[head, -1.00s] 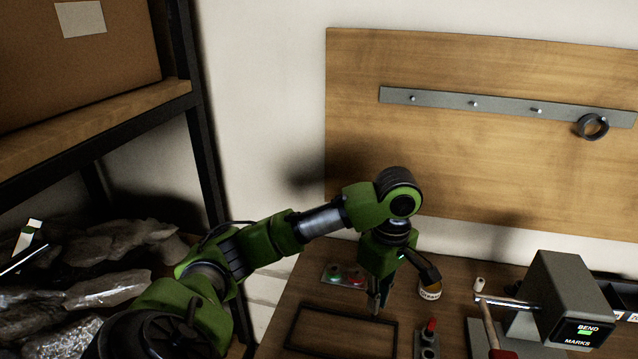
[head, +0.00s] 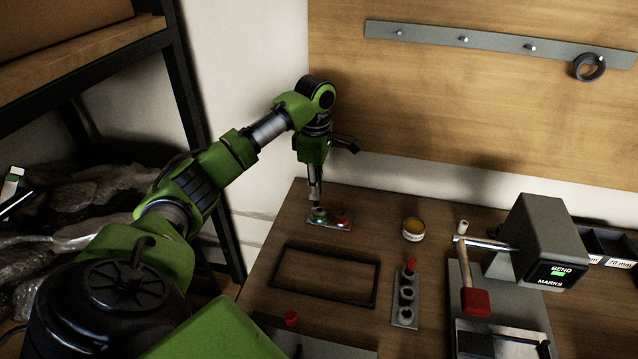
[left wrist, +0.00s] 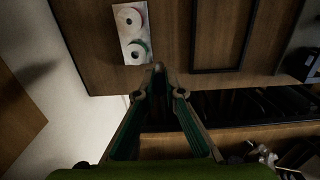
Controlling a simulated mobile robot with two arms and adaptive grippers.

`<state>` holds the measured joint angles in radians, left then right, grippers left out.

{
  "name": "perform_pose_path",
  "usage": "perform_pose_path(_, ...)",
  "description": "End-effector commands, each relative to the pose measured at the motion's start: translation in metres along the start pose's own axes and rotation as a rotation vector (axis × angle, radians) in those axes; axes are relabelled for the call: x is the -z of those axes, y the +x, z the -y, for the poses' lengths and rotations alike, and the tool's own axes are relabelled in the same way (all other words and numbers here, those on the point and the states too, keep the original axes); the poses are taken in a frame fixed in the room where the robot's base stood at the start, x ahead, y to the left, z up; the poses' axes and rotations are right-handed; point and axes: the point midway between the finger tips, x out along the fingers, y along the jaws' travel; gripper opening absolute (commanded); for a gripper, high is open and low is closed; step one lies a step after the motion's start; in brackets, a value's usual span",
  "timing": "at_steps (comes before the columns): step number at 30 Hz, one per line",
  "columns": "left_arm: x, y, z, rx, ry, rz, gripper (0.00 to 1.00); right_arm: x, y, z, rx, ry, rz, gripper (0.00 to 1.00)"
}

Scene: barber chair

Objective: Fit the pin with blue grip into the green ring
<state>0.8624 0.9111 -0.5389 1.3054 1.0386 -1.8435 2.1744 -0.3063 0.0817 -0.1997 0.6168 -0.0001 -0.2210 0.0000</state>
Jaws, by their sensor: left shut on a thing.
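A small light plate (head: 343,228) on the bench carries a green ring (head: 318,215) and a red ring (head: 341,213). In the left wrist view the green ring (left wrist: 135,50) lies just beyond and left of my fingertips, with the red ring (left wrist: 127,18) farther off. My left gripper (head: 316,198) points down over the green end of the plate, shut on a slim thing, taken to be the pin with blue grip. The fingers hide it and its blue does not show. Whether it touches the ring cannot be told. My right gripper is out of view.
A grey holder block (head: 405,308) with a red-gripped pin (head: 411,265) stands right of a dark rectangular frame (head: 277,294). A can (head: 413,230), a red-headed mallet (head: 474,300) and a grey bending device (head: 545,240) are farther right. Bare bench lies between plate and can.

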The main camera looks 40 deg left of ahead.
Motion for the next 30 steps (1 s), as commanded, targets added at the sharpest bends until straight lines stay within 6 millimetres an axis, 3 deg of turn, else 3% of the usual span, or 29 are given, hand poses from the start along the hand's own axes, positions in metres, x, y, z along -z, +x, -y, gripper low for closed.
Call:
perform_pose_path(10, 0.002, 0.046, -0.042, 0.000, 0.000, 0.001, 0.00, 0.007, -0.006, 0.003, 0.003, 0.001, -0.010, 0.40)
perform_pose_path(20, 0.003, 0.063, -0.056, -0.001, 0.000, 0.000, 0.00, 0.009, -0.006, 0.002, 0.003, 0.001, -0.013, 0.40)
perform_pose_path(24, 0.003, 0.086, -0.054, 0.001, 0.001, -0.001, 0.00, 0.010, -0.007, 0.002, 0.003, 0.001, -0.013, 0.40)
perform_pose_path(30, 0.003, 0.092, -0.054, -0.001, 0.002, -0.001, 0.00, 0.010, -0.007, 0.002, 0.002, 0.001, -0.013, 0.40)
